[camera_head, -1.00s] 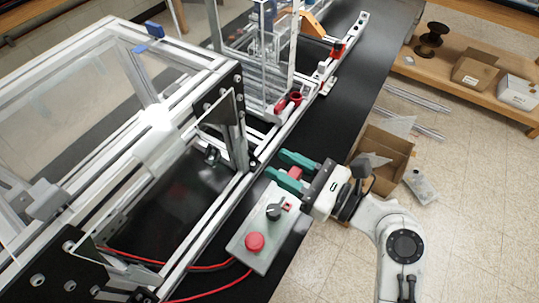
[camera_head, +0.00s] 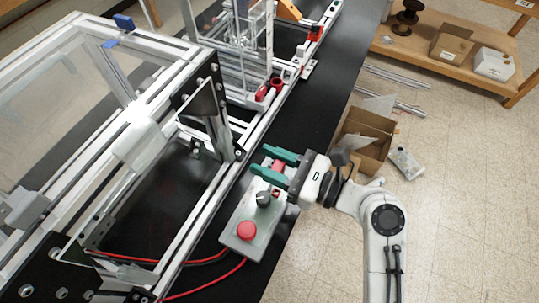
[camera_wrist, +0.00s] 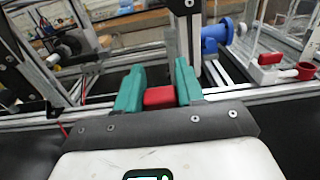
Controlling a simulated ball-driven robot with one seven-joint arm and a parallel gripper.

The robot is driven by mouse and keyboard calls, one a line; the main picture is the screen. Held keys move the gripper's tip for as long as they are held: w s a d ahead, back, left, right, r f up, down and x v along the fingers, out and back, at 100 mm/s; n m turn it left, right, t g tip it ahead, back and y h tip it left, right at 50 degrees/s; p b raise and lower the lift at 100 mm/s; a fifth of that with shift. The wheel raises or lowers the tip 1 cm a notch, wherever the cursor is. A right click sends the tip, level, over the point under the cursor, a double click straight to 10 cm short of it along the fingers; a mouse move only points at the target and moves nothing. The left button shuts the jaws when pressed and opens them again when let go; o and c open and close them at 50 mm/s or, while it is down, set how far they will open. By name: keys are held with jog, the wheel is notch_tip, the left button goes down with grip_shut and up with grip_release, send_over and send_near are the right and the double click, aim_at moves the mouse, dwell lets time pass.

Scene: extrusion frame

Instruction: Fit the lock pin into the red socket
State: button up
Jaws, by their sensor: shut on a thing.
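My gripper (camera_head: 263,160) has two green fingers, shut on a red block-like piece, which I take for the lock pin (camera_head: 279,166). In the wrist view, my gripper (camera_wrist: 158,76) has the lock pin (camera_wrist: 160,97) between its fingers; its lower part is hidden. The red socket (camera_head: 277,83) is a small ring on the frame rail, farther up the picture than my gripper and clear of it. In the wrist view the red socket (camera_wrist: 305,70) shows at the right edge, beside a red-topped white fitting (camera_wrist: 268,68).
A grey control box (camera_head: 245,228) with a red button and black knob lies just below my gripper in the head view. The aluminium frame (camera_head: 180,250) stands to the left. A blue fitting (camera_wrist: 216,38) shows in the wrist view. Black tabletop (camera_head: 312,112) is clear toward the socket.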

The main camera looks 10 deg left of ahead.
jog(key=shift+f+b, duration=0.45)
jog(key=shift+f, duration=0.95)
jog(key=shift+p, duration=1.45)
dwell(0.7)
jog(key=shift+f+b, duration=0.65)
jog(key=shift+f, duration=0.65)
jog(key=o, duration=1.1)
jog(key=b+v, duration=0.2)
jog(key=v, duration=0.9)
jog(key=shift+r, duration=0.1)
